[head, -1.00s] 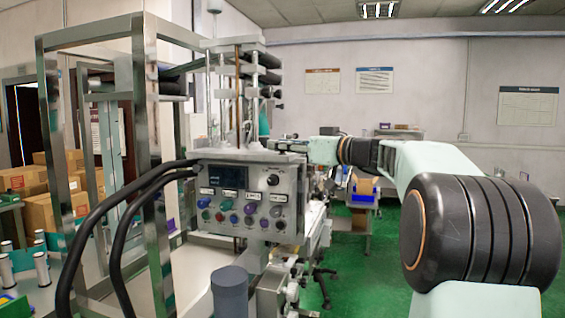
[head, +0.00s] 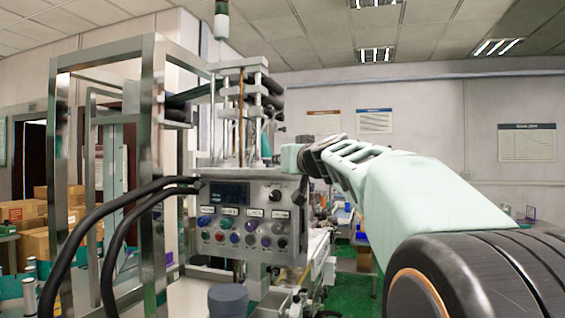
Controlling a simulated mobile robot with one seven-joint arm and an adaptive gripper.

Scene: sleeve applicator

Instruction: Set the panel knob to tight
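The grey control panel (head: 222,258) stands left of centre in the head view, with a small dark display (head: 229,193). A black knob (head: 274,195) sits at its upper right. Another dark round control (head: 281,242) sits at the lower right, below a white label. The labels are too small to read, so I cannot tell which setting either knob has. My arm reaches in from the right, and its pale end part (head: 291,157) is just above the panel's upper right.
Several coloured buttons (head: 235,238) line the panel. Thick black hoses (head: 115,203) curve from its left side. A metal frame (head: 62,150) stands at left, and a dark cylinder (head: 228,300) is in front below the panel. Green floor shows at lower right.

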